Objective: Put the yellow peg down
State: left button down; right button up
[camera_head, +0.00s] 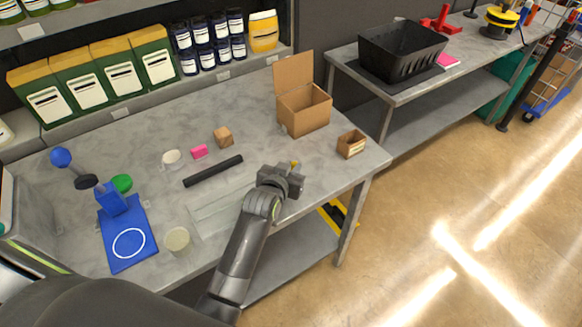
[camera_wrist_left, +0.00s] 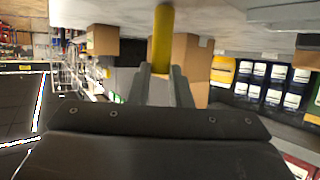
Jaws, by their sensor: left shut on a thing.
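My left gripper (camera_head: 293,170) is over the right part of the grey table, near its front edge. It is shut on the yellow peg (camera_wrist_left: 162,42). In the head view only a small yellow tip of the peg (camera_head: 295,163) shows above the jaws. The wrist view is upside down; the peg sticks out from between the fingers toward the tabletop. I cannot tell whether its far end touches the table. My right gripper is in neither view.
An open cardboard box (camera_head: 304,110) and a small open box (camera_head: 351,144) stand beyond and right of the gripper. A black bar (camera_head: 213,171), brown cube (camera_head: 223,137), pink block (camera_head: 199,152) and white cup (camera_head: 178,239) are to the left.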

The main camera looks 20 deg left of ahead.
pick_arm(q)
jog(key=c, duration=1.3)
grip_release()
jog(key=shift+f, duration=0.15)
jog(key=shift+r, duration=0.25)
jog(key=shift+s+r+p, duration=0.15)
jog(key=shift+s+p, duration=0.05)
jog(key=shift+p, duration=0.2)
jog(key=p+v, duration=0.8)
jog(key=v, duration=0.3)
jog(key=shift+s, duration=0.3)
